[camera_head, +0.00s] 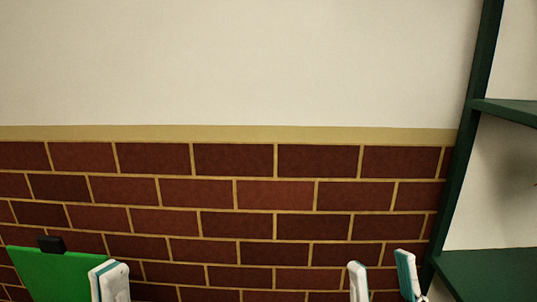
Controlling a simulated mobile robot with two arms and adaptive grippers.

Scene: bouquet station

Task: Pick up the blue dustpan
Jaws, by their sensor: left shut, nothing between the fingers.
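No blue dustpan shows in the head view. My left gripper (109,281) is at the lower left edge of the picture, white with teal, its fingers together and nothing visible between them. My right gripper (382,278) is at the lower right, with its two white and teal fingertips standing apart and no object between them. The lower parts of both grippers are cut off by the bottom edge.
A green panel (48,276) with a black clip-like piece (51,244) is at the lower left, beside my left gripper. A red brick wall (235,195) with a plain cream wall above fills the background. A dark green shelf unit (467,140) stands at the right.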

